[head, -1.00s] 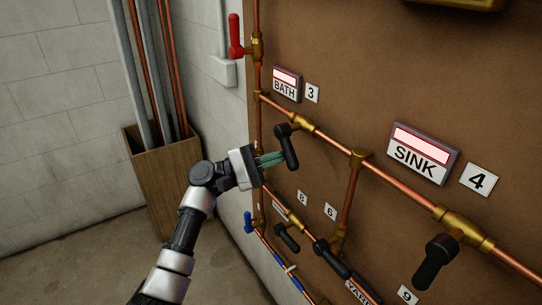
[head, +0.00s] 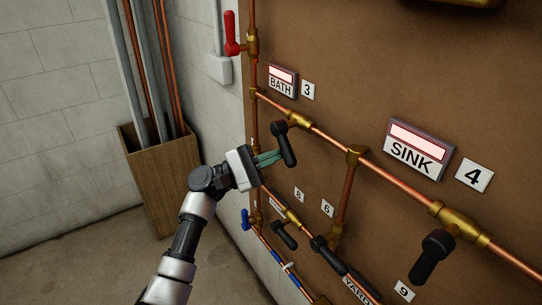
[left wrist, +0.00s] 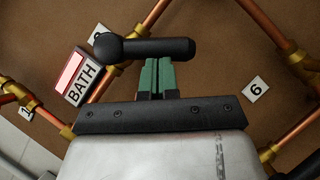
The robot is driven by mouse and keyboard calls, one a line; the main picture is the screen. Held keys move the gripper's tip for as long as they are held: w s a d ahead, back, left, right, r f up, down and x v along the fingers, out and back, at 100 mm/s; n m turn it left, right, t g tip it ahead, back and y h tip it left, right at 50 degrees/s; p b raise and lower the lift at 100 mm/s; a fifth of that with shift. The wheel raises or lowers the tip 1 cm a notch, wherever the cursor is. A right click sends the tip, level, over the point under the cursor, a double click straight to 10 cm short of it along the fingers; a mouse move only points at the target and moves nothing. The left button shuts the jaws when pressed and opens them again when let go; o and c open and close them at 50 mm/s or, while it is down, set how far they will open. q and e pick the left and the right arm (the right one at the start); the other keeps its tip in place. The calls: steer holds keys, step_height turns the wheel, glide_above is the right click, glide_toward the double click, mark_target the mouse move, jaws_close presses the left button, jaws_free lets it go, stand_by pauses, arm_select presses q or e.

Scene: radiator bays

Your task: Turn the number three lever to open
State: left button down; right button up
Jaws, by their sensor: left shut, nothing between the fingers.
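The number three lever (head: 286,145) is a black handle on a brass valve below the BATH sign (head: 282,81) and the 3 tag (head: 308,90). It points down, slanted across its copper pipe. In the left wrist view the lever (left wrist: 150,49) lies across the top, its round hub at the left. My left gripper (head: 272,157) has green fingers, shut with nothing between them. The fingertips (left wrist: 158,66) are right by the side of the handle; I cannot tell whether they touch it. My right gripper is not in view.
The SINK sign (head: 418,149) and its black lever (head: 432,256) are at the right. More black levers (head: 285,235) sit below. A red lever (head: 231,34) is above, a blue one (head: 245,219) at lower left. A wooden bin (head: 162,180) of pipes stands left of the board.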

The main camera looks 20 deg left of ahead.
mark_target(284, 156)
arm_select(q)
steer(key=shift+s+d+r+n+t+y+p, duration=0.7)
steer(key=shift+n+t, duration=0.9)
steer(key=shift+n, duration=1)
steer(key=shift+s+d+r+n+t+y+p, duration=0.15)
steer(key=shift+d+r+n+t+y+p, duration=0.3)
steer(key=shift+n+t+y, duration=1.55)
steer(key=shift+s+d+r+n+t+h+p, duration=0.1)
steer(key=shift+s+d+r+n+t+p, duration=0.75)
steer(key=shift+n, duration=2.35)
steer(key=shift+w+a+f+t, duration=0.35)
steer(key=shift+w+f+t, duration=0.05)
steer(key=shift+f+t, duration=0.1)
